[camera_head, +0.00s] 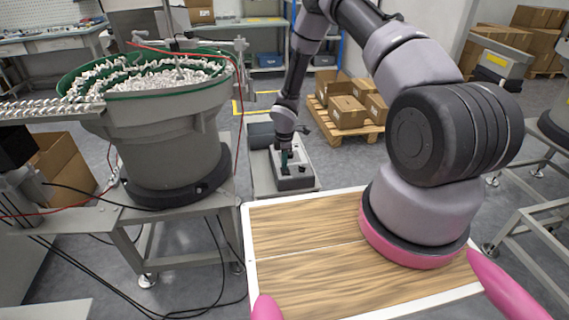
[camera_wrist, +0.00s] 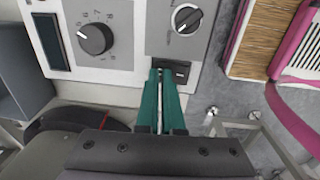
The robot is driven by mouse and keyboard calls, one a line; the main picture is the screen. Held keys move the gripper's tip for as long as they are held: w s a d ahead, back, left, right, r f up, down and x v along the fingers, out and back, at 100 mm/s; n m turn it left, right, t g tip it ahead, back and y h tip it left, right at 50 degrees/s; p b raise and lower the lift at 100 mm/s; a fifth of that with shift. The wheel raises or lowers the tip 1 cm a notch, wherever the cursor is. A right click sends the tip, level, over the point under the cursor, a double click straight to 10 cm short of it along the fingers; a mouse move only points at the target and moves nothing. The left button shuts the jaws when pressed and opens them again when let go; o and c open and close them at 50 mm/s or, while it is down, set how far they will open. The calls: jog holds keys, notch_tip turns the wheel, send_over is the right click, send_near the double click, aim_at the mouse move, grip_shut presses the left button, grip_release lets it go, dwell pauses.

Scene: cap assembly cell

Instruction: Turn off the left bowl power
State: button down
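The left bowl feeder (camera_head: 165,125) is a grey bowl with a green rim, full of small white parts. A grey control box (camera_head: 293,183) stands to its right, beyond the wooden-topped table. My gripper (camera_head: 285,163) points down at its panel. In the wrist view the panel (camera_wrist: 122,72) carries a large black dial (camera_wrist: 95,38), a smaller black knob (camera_wrist: 187,19) and a black rocker switch (camera_wrist: 180,73). My gripper (camera_wrist: 162,72) has its green fingers together, with nothing visible between them. Its tips overlap the switch's left part; contact cannot be told.
A wooden-topped table (camera_head: 300,215) with a white edge lies in front. A pallet of cardboard boxes (camera_head: 347,113) stands behind the control box. Cables (camera_head: 215,262) hang below the feeder's metal stand (camera_head: 90,222). Another metal frame (camera_head: 525,195) is at right.

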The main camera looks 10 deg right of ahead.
aim_at(286, 172)
jog(key=shift+s+d+f, duration=0.1)
jog(key=shift+s+f, duration=0.25)
jog(key=shift+s, duration=0.85)
jog(key=shift+r, duration=0.25)
notch_tip(286, 172, up, 14)
